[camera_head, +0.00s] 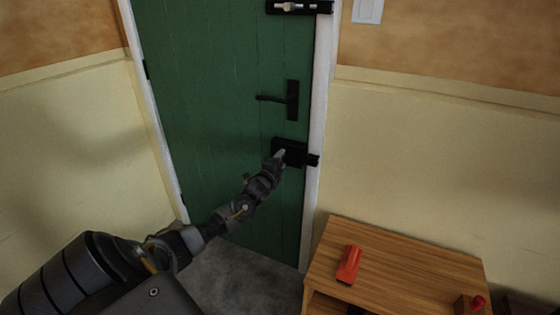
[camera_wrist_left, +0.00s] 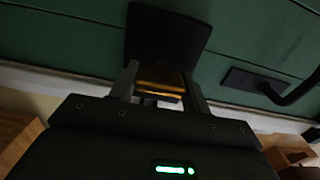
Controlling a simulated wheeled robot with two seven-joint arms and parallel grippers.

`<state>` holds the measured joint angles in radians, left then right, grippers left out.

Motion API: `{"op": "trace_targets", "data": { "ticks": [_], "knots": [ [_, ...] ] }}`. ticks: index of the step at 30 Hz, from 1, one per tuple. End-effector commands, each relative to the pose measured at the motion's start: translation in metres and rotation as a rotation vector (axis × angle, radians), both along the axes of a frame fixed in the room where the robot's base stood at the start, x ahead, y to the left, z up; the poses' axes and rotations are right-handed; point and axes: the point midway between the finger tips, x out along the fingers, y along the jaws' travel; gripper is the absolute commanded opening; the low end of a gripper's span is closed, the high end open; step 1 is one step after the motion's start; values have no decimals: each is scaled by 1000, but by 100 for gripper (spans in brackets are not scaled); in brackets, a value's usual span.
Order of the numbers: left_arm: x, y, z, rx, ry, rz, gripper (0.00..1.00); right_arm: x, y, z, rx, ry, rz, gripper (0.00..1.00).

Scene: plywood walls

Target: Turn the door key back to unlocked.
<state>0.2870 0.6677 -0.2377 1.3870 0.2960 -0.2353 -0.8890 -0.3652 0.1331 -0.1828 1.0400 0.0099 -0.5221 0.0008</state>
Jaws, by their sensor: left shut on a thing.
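The green door (camera_head: 215,95) is shut in its white frame. A black lock case (camera_head: 296,152) sits on the door below the lever handle (camera_head: 292,100). My left gripper (camera_head: 278,157) is at the lock case. In the left wrist view my left gripper (camera_wrist_left: 160,85) is shut on the brass-coloured door key (camera_wrist_left: 159,78) in front of the dark lock case (camera_wrist_left: 166,35). In the head view the key is mostly hidden by the gripper, and its turn angle is hard to tell. My right gripper is not in view.
A black bolt (camera_head: 298,7) is at the door's top right. A wooden cabinet (camera_head: 410,250) stands at the lower right with a red object (camera_head: 348,264) on it. A light switch (camera_head: 367,11) is on the wall. The floor (camera_head: 240,275) before the door is bare.

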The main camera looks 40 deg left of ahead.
Motion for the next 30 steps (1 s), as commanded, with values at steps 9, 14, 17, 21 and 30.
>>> {"op": "trace_targets", "data": {
  "ticks": [9,14,17,21,30],
  "knots": [
    [0,0,0,33,9,0,24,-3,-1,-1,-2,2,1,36],
    [0,0,0,33,9,0,24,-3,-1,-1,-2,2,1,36],
    [0,0,0,33,9,0,24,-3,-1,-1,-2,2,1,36],
    [0,0,0,32,10,0,62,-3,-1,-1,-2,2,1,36],
    [0,0,0,31,10,0,69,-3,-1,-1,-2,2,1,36]
  ]
}}
